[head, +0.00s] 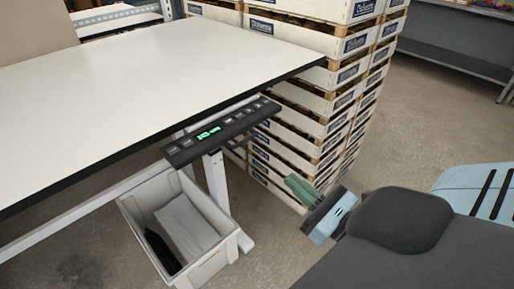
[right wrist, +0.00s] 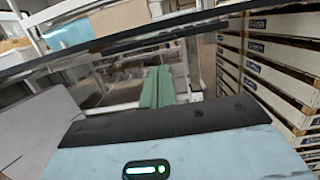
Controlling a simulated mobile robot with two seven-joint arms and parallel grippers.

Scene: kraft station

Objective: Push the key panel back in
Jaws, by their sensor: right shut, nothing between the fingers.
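The key panel (head: 220,131) is a slim black bar with a lit green display and a row of buttons. It sticks out from under the front edge of the white table (head: 150,75) near its right corner. My right gripper (head: 297,187) has green fingers, which are shut and empty. It is to the right of the panel and lower in the picture, apart from it. The shut fingers also show in the right wrist view (right wrist: 157,88), pointing toward the underside of the table. My left gripper is not in view.
A grey bin (head: 225,246) with a white and a dark thing inside hangs or stands below the panel, by the table leg (head: 216,180). Tall stacks of white crates (head: 310,100) stand right behind the table corner. Open floor (head: 430,130) lies to the right.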

